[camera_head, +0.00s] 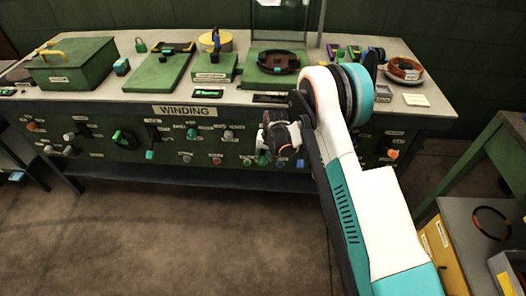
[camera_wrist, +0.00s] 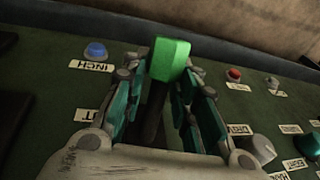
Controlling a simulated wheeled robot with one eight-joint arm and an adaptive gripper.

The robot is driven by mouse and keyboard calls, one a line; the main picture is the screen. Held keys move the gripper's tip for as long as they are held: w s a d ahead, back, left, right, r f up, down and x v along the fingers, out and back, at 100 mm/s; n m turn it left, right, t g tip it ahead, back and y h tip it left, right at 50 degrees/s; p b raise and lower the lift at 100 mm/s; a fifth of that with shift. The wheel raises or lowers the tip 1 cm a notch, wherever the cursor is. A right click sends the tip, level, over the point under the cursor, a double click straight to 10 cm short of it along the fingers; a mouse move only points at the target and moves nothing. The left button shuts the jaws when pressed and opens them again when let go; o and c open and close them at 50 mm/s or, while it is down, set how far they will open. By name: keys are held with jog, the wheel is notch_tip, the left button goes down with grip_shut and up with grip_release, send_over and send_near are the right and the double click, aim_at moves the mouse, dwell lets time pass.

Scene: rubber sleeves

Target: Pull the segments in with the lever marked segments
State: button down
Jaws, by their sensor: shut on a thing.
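A lever with a bright green handle (camera_wrist: 171,58) and a dark stem sticks out from the green panel in the wrist view. My gripper (camera_wrist: 166,82) is shut on this lever, with its teal fingers on both sides of the stem just below the handle. In the head view my gripper (camera_head: 280,150) is at the front panel, right of its middle, and the arm hides much of that part. A small green end (camera_head: 262,159) shows beside the gripper there. I cannot read a label for the held lever; it is hidden.
A blue button (camera_wrist: 95,50) marked INCH, a red button (camera_wrist: 233,74) and a grey knob (camera_wrist: 257,149) are close to my gripper. The WINDING bench (camera_head: 440,108) carries a green box (camera_head: 70,65) and several fixtures. The floor in front is clear.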

jog(key=shift+s+r+g, duration=0.1)
jog(key=shift+r+g, duration=0.65)
jog(key=shift+g, duration=0.45)
jog(key=c, duration=1.2)
grip_release()
jog(key=shift+c, duration=0.2)
jog(key=shift+f, duration=0.1)
